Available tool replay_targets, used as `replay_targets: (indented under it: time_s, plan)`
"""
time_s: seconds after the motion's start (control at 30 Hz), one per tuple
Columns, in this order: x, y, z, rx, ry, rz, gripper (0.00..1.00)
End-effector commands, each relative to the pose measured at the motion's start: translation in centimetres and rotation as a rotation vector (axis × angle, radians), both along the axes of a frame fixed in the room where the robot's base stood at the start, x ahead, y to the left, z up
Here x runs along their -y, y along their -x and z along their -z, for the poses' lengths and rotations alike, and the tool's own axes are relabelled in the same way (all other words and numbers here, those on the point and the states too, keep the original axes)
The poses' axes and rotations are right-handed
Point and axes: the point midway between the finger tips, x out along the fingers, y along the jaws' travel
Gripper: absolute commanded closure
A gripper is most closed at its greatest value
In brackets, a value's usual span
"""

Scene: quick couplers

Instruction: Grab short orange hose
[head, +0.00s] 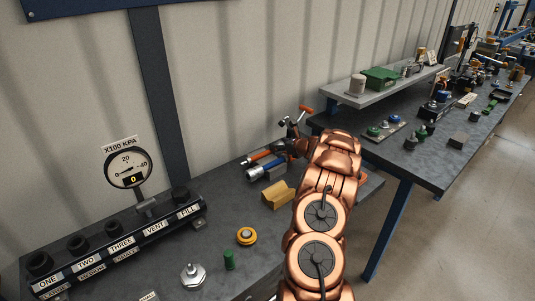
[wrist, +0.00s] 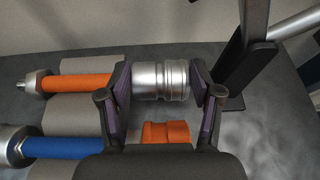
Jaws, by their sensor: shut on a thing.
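An orange hose (wrist: 85,82) lies across a grey rest in the wrist view. It has a metal nut (wrist: 38,82) on its left end and passes behind my left finger. In line with it, a silver coupler (wrist: 162,82) sits between my fingers. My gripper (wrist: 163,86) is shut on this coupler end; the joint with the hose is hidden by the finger. In the head view the orange hose (head: 258,155) shows on the bench, left of my arm. A separate short orange piece (wrist: 167,132) shows between my fingers, near the palm; its ends are partly hidden.
A blue hose (wrist: 70,148) with a silver fitting lies parallel to the orange one, close by. A dark post (wrist: 240,65) stands right of my gripper. A yellow block (head: 278,195), a gauge (head: 127,166) and a labelled coupler rail (head: 120,246) are on the bench.

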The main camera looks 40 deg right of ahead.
Motion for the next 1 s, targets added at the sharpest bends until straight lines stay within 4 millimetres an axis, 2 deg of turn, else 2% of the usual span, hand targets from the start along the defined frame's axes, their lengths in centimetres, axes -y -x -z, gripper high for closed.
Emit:
replay_targets:
  time_s: [0.03,0.27,0.57,0.77,0.9,1.0]
  plan:
    - [0.0,0.0,0.0,0.000,0.000,0.000,0.55]
    - [0.0,0.0,0.0,-0.001,0.000,-0.001,0.79]
    - [0.0,0.0,-0.2,0.000,0.000,-0.001,0.79]
    - [0.0,0.0,-1.6,0.001,0.001,-0.001,0.79]
    - [0.0,0.0,-3.5,0.003,0.003,-0.001,0.79]
    - [-1.0,-0.1,-3.6,0.003,-0.001,-0.002,0.79]
